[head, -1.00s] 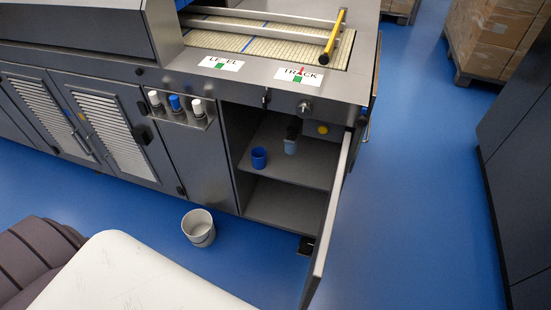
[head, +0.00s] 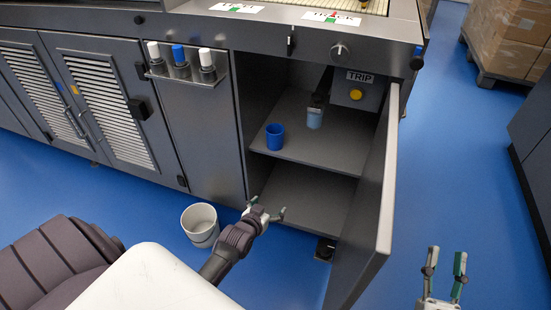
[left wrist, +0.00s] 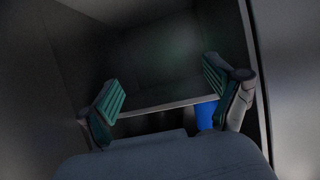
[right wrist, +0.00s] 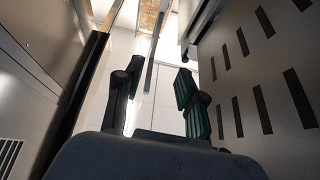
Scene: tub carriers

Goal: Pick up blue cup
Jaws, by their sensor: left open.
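The blue cup (head: 275,137) stands upright on the upper shelf (head: 316,150) of the open cabinet, near the shelf's front left. My left gripper (head: 268,207) is open and empty, in front of the cabinet opening, lower than the cup and apart from it. In the left wrist view a blue patch, which looks like the cup (left wrist: 206,114), shows partly hidden behind the right finger of the left gripper (left wrist: 162,92). My right gripper (head: 446,254) is open and empty at the lower right, outside the cabinet door; its spread fingers also show in the right wrist view (right wrist: 158,82).
A light blue container (head: 315,117) with a dark top stands behind and right of the cup, beside the TRIP box (head: 360,92). The open door (head: 368,200) bounds the right side. A white bucket (head: 201,225) stands on the floor, left of my left gripper.

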